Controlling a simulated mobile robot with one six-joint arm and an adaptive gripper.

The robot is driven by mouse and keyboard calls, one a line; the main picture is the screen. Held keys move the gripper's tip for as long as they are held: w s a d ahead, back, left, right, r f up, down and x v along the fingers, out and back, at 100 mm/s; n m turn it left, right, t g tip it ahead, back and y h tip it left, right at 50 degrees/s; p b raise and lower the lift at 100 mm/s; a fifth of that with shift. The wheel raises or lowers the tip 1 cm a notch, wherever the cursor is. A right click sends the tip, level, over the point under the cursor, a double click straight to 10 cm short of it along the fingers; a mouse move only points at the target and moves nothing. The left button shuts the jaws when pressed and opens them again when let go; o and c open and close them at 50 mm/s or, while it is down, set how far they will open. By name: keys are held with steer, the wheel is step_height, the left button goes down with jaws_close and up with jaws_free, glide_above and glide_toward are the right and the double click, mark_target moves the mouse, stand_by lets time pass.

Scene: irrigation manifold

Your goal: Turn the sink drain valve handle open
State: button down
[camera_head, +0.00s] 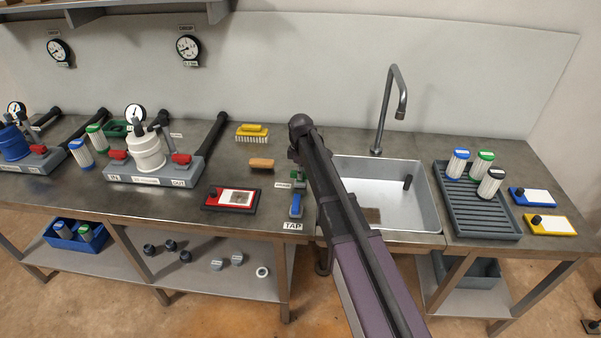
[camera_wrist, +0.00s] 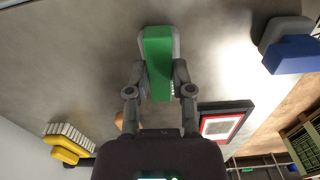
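The green valve handle (camera_wrist: 157,62) sits on a grey body between my gripper's two fingers in the wrist view. My gripper (camera_wrist: 158,80) has its fingers close along both sides of the handle and looks shut on it. In the head view my arm hides most of the gripper, and only a bit of the green handle (camera_head: 295,174) shows beside it, near a small label too small to read. The blue handle (camera_head: 296,205) stands nearer the bench's front edge, above a plate marked TAP (camera_head: 292,226); the wrist view shows it too (camera_wrist: 292,55).
The sink (camera_head: 400,200) with its tall faucet (camera_head: 385,110) lies right of my arm. A red-framed card (camera_head: 232,198), an orange block (camera_head: 262,165) and a yellow brush (camera_head: 252,132) lie left of the valves. A grey rack (camera_head: 474,205) with several cartridges stands right of the sink.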

steer(key=shift+n, duration=0.5)
steer(key=c, duration=0.5)
jaws_free()
steer(key=shift+m, duration=0.5)
step_height(320, 180, up, 14)
steer(key=p, duration=1.4)
steer(key=s+d+f+m+b, duration=0.2)
steer(key=s+d+m, duration=0.6)
steer(key=s+d, duration=0.2)
steer(key=s+d+f+m+b, duration=0.1)
steer(key=s+d+f+m, duration=0.1)
steer(key=s+d+m, duration=0.6)
steer(key=shift+s+d+b, duration=0.4)
steer(key=shift+s+d, duration=0.55)
steer(key=shift+s, duration=0.25)
